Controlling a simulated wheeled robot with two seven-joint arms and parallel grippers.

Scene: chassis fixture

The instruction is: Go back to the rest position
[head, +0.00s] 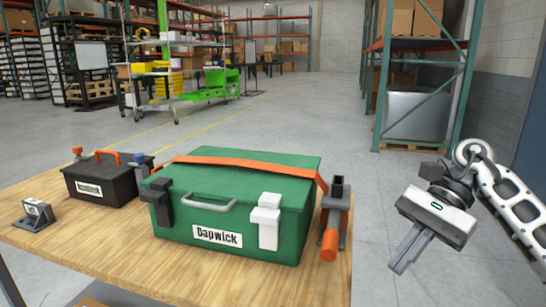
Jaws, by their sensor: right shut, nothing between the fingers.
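My right gripper (408,255) is at the right of the head view, beyond the right edge of the table. Its fingers are shut together with nothing between them and point down and to the left. It touches nothing. A green case (235,205) labelled "Dapwick" sits on the wooden table (105,250), with a grey handle, two latches and an orange strap over its lid. The lid looks closed. My left gripper is not in view.
A smaller black case (100,180) stands at the table's left, with a small grey block (38,214) in front. A fixture with an orange cylinder (329,245) stands right of the green case. Shelving (425,75) is behind; the floor around my right gripper is clear.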

